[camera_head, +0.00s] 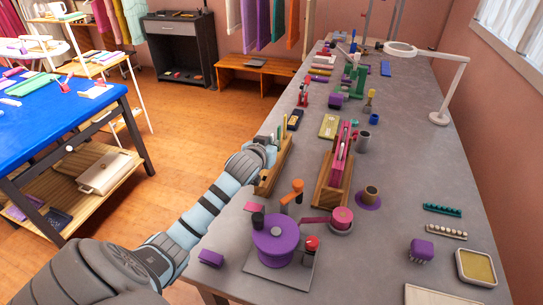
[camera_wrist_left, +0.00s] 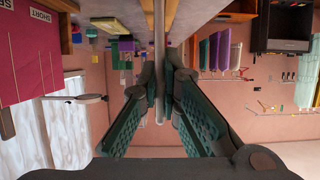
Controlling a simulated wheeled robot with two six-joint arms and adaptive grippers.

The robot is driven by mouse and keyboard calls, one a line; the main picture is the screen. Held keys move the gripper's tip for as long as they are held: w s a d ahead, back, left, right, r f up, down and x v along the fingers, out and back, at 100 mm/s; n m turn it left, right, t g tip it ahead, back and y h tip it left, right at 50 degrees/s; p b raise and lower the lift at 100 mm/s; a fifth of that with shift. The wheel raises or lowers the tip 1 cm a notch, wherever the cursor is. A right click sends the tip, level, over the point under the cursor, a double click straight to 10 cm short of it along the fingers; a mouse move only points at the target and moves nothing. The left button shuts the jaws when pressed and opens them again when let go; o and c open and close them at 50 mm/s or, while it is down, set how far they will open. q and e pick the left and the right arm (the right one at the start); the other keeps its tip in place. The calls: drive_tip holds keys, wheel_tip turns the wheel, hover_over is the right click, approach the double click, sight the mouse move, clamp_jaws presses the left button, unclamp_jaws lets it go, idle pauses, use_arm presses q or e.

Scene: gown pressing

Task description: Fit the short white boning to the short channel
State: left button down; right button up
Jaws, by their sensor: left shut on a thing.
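My left gripper (camera_head: 270,143) reaches in from the left and is at the wooden holder (camera_head: 268,182) near the table's left edge. In the left wrist view its green fingers (camera_wrist_left: 159,85) are shut on a thin pale upright strip, which looks like the short white boning (camera_wrist_left: 159,45). A crimson panel (camera_wrist_left: 25,55) with a "SHORT" label stands to the left in that view. It seems to be the pink piece (camera_head: 341,150) on the wooden stand (camera_head: 332,190), right of the gripper in the head view. My right gripper is not in view.
A purple round device (camera_head: 277,240) with an orange-topped post stands in front of the holder. A purple-based cup (camera_head: 369,197) and a white lamp (camera_head: 440,117) stand to the right. Several small tools crowd the far table. Bare grey tabletop lies at the right middle.

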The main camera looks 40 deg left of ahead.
use_arm(q)
wheel_tip(320, 180, down, 3)
drive_tip(key=shift+p, duration=0.3)
drive_tip(key=shift+f, duration=0.3)
drive_tip(key=c, duration=1.8)
unclamp_jaws()
drive_tip(key=shift+f+b, duration=0.1)
drive_tip(key=shift+b, duration=0.4)
drive_tip(key=shift+s+d, duration=0.1)
drive_tip(key=shift+s, duration=0.15)
drive_tip(key=p+v, duration=0.2)
drive_tip(key=v, duration=1.2)
